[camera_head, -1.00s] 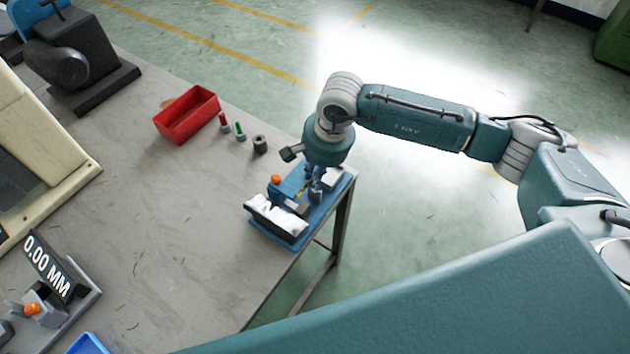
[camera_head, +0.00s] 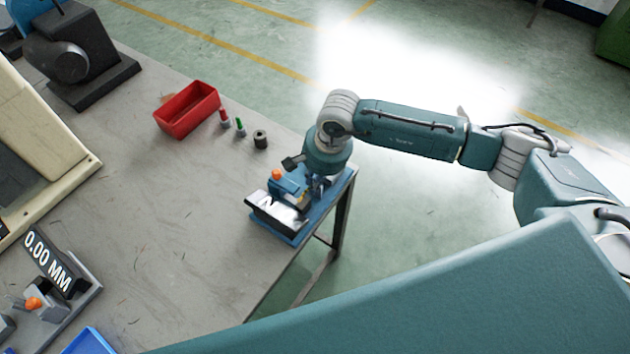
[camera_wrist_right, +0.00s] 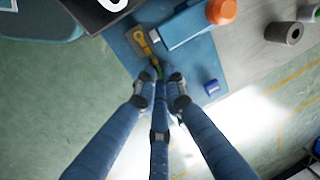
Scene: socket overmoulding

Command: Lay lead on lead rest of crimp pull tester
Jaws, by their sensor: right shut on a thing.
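The crimp pull tester stands on the table corner in the head view, with a blue base (camera_head: 287,236), a blue block (camera_head: 287,186), an orange knob (camera_head: 277,174) and a tilted display (camera_head: 274,210). My right gripper (camera_head: 312,190) is down at the tester, its fingers partly hidden by my wrist. I cannot tell whether the lead touches the rest. My left gripper is out of view.
A red bin (camera_head: 187,110), red and green small parts (camera_head: 240,126) and a dark cylinder (camera_head: 260,139) stand behind the tester. A gauge with a 0.00 MM display (camera_head: 50,262) stands at lower left. The table (camera_head: 190,220) is clear between them.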

